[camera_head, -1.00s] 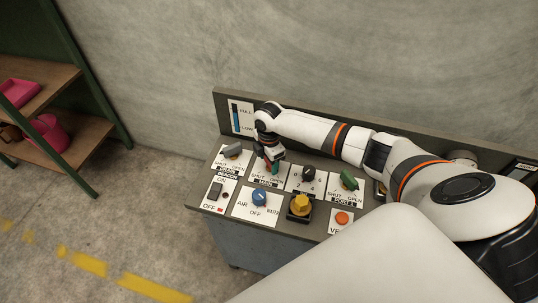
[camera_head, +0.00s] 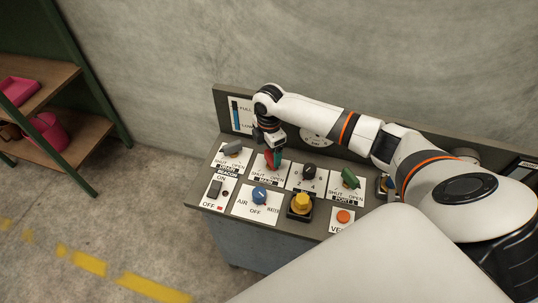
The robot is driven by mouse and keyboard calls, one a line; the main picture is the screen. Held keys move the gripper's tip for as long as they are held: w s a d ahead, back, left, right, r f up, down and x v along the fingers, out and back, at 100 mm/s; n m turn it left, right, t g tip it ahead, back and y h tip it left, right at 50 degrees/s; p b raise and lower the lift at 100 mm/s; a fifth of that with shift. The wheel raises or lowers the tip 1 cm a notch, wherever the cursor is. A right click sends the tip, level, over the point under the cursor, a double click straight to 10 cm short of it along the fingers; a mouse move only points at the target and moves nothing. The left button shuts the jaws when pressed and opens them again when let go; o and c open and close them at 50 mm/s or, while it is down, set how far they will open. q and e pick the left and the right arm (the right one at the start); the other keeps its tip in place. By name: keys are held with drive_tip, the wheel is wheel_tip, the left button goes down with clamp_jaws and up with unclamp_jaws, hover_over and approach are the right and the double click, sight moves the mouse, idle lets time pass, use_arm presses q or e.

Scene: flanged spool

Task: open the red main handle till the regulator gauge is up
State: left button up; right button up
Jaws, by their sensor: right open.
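The red main handle (camera_head: 269,159) sits on a white plate marked SHUT and OPEN, in the back row of the sloping panel. My right gripper (camera_head: 273,148) is open, pointing down just above and behind this handle. It partly hides the handle, so I cannot tell the handle's exact angle or whether they touch. A teal piece shows beside the red; I cannot tell what it belongs to. A round white gauge (camera_head: 317,139) on the panel's back board is partly hidden by my right arm. Its needle cannot be read. My left gripper is not in view.
A grey handle (camera_head: 232,150) is left of the red one. A black knob (camera_head: 310,171) and green handle (camera_head: 350,179) are right. The front row has a blue knob (camera_head: 260,196), yellow knob (camera_head: 301,203) and orange button (camera_head: 343,216). A blue level strip (camera_head: 236,113) stands behind.

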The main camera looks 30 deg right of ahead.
sight(269, 157)
wheel_tip(269, 157, up, 8)
drive_tip(key=b, duration=0.1)
drive_tip(key=shift+f, duration=0.25)
drive_tip(key=shift+f, duration=0.1)
